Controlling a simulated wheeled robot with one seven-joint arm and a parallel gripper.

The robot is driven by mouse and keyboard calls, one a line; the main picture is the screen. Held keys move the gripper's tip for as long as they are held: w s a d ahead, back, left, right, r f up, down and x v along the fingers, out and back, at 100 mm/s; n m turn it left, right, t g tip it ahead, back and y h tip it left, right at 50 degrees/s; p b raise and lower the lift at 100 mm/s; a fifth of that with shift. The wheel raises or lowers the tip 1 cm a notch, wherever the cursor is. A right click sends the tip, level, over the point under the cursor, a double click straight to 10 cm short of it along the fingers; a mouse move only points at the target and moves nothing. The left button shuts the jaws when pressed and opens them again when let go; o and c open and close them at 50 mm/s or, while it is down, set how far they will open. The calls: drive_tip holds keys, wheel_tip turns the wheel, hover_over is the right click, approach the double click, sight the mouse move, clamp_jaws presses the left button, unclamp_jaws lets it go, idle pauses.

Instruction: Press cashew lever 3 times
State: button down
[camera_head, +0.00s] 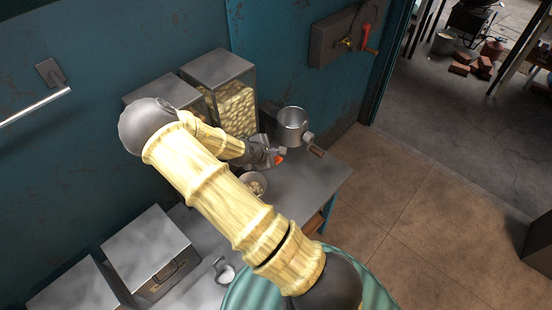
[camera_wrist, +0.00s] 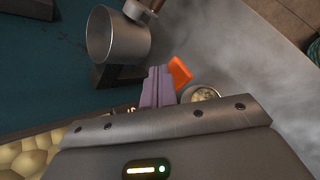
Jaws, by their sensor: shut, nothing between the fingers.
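The cashew dispenser (camera_head: 234,108) is a clear box with a grey metal lid, full of pale nuts, against the blue wall. Its nuts (camera_wrist: 25,158) also show at the lower left of the wrist view. An orange lever tab (camera_head: 279,158) sticks out low at its front; it also shows in the wrist view (camera_wrist: 180,72). My gripper (camera_head: 272,154) is shut and empty, right beside the tab. In the wrist view its fingertips (camera_wrist: 158,84) are just left of the tab; I cannot tell whether they touch it. A small bowl (camera_head: 264,181) with pale pieces stands below.
A metal cup-shaped device (camera_head: 292,122) with a wooden handle stands close to the right of my gripper. A second dispenser (camera_head: 140,90) is partly behind my arm. Metal boxes (camera_head: 150,245) and a small white-filled cup (camera_head: 225,274) are on the near counter.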

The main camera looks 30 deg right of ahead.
idle(0.4)
drive_tip(key=shift+f, duration=0.4)
drive_tip(key=shift+f+b, duration=0.55)
drive_tip(key=shift+f, duration=0.7)
idle(1.6)
drive_tip(key=shift+r+p, duration=1.6)
drive_tip(key=shift+r, duration=0.1)
drive_tip(key=shift+r+p, duration=2.15)
drive_tip(key=shift+r, duration=0.4)
drive_tip(key=shift+f, duration=0.1)
